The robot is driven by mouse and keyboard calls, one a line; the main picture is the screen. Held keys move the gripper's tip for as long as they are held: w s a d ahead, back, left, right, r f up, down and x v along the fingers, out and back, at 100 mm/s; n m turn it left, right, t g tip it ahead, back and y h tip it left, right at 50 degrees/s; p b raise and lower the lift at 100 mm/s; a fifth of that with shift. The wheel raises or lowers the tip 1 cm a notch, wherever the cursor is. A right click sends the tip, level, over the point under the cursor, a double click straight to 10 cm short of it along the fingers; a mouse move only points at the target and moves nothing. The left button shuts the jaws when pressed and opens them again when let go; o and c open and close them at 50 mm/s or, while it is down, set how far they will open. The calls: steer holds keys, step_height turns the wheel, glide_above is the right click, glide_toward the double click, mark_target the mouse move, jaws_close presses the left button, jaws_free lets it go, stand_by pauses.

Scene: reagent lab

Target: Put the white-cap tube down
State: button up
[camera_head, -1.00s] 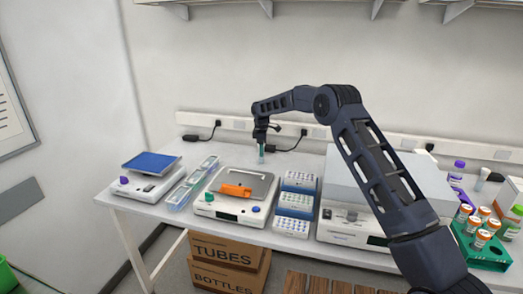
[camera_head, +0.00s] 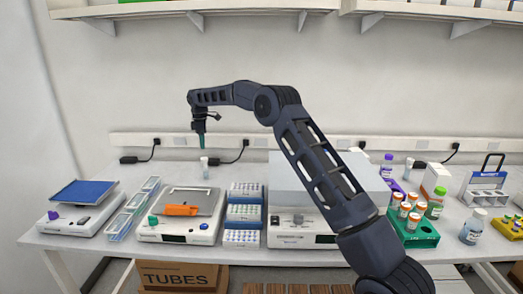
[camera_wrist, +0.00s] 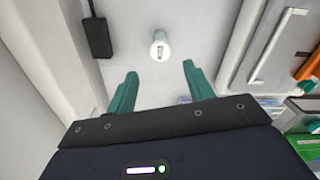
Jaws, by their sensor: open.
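The white-cap tube (camera_head: 204,166) stands upright on the bench top, behind the balance with the orange item on it. In the wrist view its round white cap (camera_wrist: 160,37) is seen from above, beyond my fingertips. My gripper (camera_head: 202,143) is above the tube and apart from it, pointing down. Its teal fingers are spread with nothing between them in the wrist view (camera_wrist: 157,68).
A balance (camera_head: 178,229) carries an orange item (camera_head: 181,210). A blue-topped device (camera_head: 83,192) and clear trays (camera_head: 133,210) stand left. Blue tube racks (camera_head: 244,214) and a large grey instrument (camera_head: 292,229) stand right. A black power adapter (camera_wrist: 97,37) lies near the tube.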

steer(key=s+d+r+m+t, duration=0.1)
steer(key=s+d+r+m, duration=0.2)
steer(key=d+r, duration=0.5)
steer(key=s+d+r+m, duration=0.25)
steer(key=d+r, duration=0.25)
steer(key=d, duration=0.7)
steer(key=s+d+r+m+t, duration=0.1)
steer(key=s+d+r+m, duration=0.15)
steer(key=d+r, duration=0.55)
steer(key=s+d+m+t, duration=0.1)
steer(key=s+d+m, duration=0.7)
steer(key=s+d, duration=1.6)
steer(key=s+d+f+m, duration=0.2)
steer(key=s+d+f, duration=0.2)
steer(key=s, duration=0.3)
steer(key=s+d+f+m+t, duration=0.1)
steer(key=s+d+f+m, duration=0.2)
steer(key=s, duration=0.5)
step_height(320, 180, down, 2)
steer(key=shift+d+f+t, duration=0.25)
steer(key=shift+d+t, duration=0.05)
steer(key=shift+d, duration=0.4)
steer(key=shift+o, duration=0.2)
